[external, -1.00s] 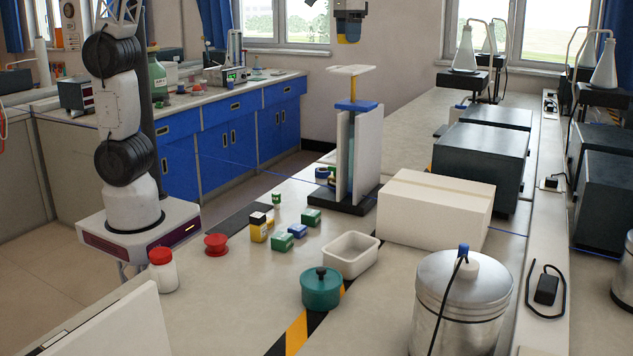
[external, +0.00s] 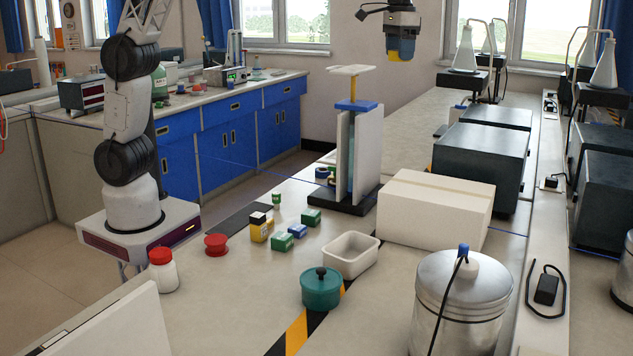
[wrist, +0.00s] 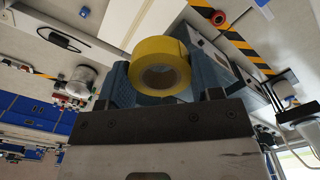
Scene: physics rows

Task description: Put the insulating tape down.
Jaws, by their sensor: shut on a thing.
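The insulating tape is a yellow roll (wrist: 160,46), seen in the wrist view with its round hole facing the camera. My gripper (wrist: 165,72) is shut on it, with one blue-grey finger on each side. In the external view my gripper (external: 401,50) hangs high at the top, above and behind the cardboard box. A bit of the yellow roll (external: 392,56) shows there between the fingers. The roll is in the air and touches no surface that I can see.
The cardboard box (external: 437,208) stands on the bench, beside a stand with upright panels (external: 367,155). A white tray (external: 349,263), a teal pot (external: 321,291), a metal canister (external: 462,304) and small boxes are nearer. Dark instrument boxes (external: 481,160) line the right.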

